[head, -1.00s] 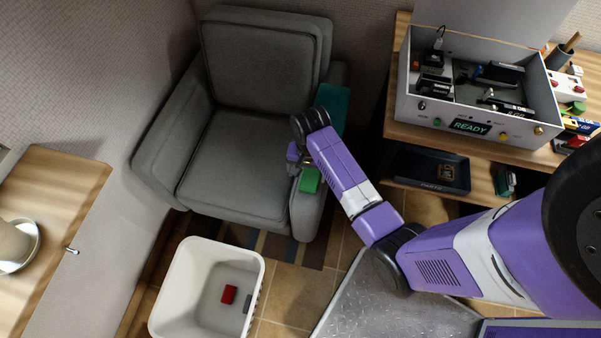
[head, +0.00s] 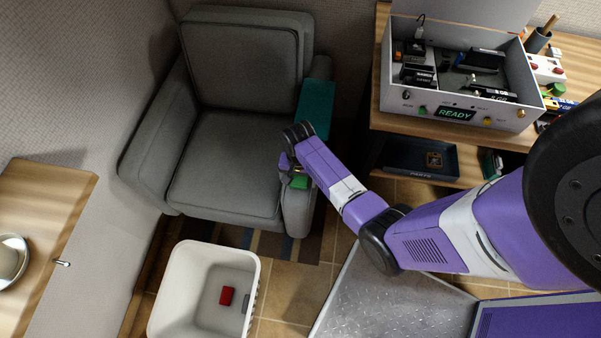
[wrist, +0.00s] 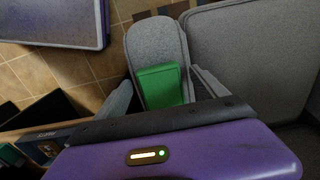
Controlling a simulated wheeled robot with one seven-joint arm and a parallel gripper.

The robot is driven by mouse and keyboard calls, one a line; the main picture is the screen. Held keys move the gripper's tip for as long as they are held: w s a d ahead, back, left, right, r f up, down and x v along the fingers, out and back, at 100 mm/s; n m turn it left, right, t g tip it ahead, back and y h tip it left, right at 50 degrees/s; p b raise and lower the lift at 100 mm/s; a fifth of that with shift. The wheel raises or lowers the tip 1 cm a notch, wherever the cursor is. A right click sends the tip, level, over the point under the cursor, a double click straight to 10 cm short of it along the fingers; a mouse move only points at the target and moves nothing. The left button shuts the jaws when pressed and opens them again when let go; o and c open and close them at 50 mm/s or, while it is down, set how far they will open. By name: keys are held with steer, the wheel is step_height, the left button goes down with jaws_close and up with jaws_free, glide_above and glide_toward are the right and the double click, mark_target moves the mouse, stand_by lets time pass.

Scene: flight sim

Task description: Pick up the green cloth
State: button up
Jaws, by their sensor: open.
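A bright green folded piece, which looks like the green cloth (wrist: 160,85), lies on the front part of the grey armchair's right armrest (wrist: 155,42). In the head view the cloth (head: 299,183) shows only in part below my gripper (head: 291,168), which hides the rest. In the wrist view my gripper (wrist: 162,80) is open, with one grey finger on each side of the cloth and nothing held. I cannot tell how far above it the fingertips are. A separate teal-green flat piece (head: 316,104) lies farther back on the same armrest.
A white bin (head: 190,290) with a red block (head: 226,296) inside stands on the floor in front of the armchair (head: 225,170). At right, a wooden desk (head: 385,120) carries an open grey box (head: 400,90) marked READY. A wooden surface (head: 50,210) is at left.

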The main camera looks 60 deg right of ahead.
steer(key=c, duration=1.4)
steer(key=shift+c, duration=0.2)
steer(key=shift+r, duration=0.15)
